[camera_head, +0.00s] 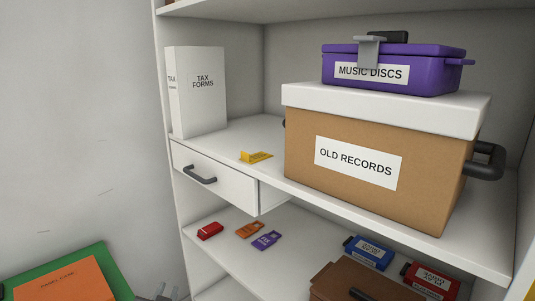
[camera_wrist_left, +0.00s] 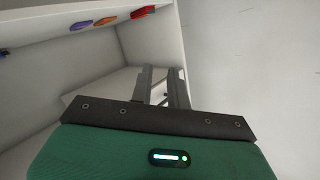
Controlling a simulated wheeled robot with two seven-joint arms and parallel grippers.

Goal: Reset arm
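My left gripper (camera_head: 160,291) shows only as grey fingertips at the bottom edge of the head view, left of the shelf unit. In the left wrist view its two grey fingers (camera_wrist_left: 162,72) stand apart with nothing between them, so it is open and empty. Part of the shelf unit shows behind them. My right gripper is in neither view.
The shelf holds a white tax forms box (camera_head: 204,92), an old records box (camera_head: 370,140), a purple music discs case (camera_head: 425,76) and a drawer (camera_head: 215,178) pulled out a little. Small red, orange and purple items lie below.

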